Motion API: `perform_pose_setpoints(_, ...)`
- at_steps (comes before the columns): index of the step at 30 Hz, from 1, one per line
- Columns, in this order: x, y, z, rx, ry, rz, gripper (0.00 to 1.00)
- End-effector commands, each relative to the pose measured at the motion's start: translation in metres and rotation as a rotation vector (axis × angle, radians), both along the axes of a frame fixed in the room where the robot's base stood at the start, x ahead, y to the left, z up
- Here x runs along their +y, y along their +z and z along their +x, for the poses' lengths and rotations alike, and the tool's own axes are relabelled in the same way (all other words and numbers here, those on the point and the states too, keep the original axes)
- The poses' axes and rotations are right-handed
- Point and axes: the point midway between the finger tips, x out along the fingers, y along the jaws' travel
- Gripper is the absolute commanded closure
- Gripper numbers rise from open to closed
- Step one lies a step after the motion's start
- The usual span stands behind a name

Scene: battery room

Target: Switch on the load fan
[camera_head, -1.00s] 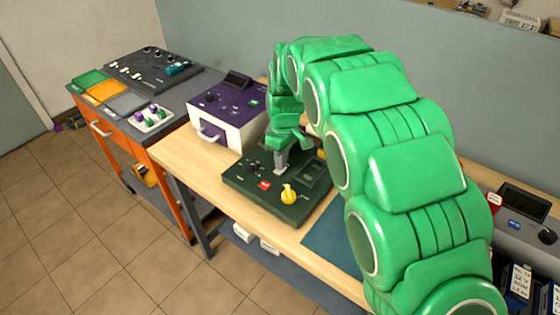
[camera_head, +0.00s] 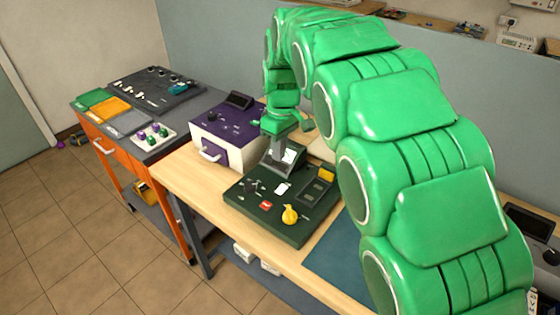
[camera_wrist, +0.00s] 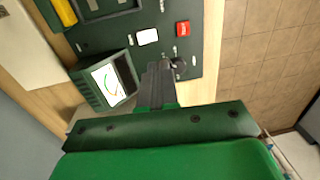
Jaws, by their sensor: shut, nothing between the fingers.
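A dark green tester panel (camera_head: 240,203) lies on the wooden bench. It carries a red switch (camera_head: 266,205), a yellow knob (camera_head: 289,214), a white plate (camera_head: 283,188), a black knob (camera_head: 252,187) and a tilted meter (camera_head: 289,156). No readable label tells me which part is the load fan or its switch. My gripper (camera_head: 272,160) is shut and empty, above the panel's back, beside the meter. In the wrist view my gripper (camera_wrist: 158,66) points between the meter (camera_wrist: 112,82) and the black knob (camera_wrist: 180,66). The red switch (camera_wrist: 182,29) lies beyond its tips.
A purple-and-white box (camera_head: 228,140) stands left of the panel. An orange cart (camera_head: 127,170) with trays and a dark control panel (camera_head: 155,88) is further left. A blue mat (camera_head: 335,252) lies to the right. My arm hides much of the bench's right side.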

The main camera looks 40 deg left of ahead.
Motion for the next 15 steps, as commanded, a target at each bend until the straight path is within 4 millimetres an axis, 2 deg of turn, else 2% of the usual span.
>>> perform_pose_setpoints(6, -0.0005, 0.013, -0.002, 0.001, 0.0, -0.001, 1.0)
perform_pose_setpoints(15, -0.0005, 0.0142, -0.002, 0.001, -0.001, -0.001, 1.0)
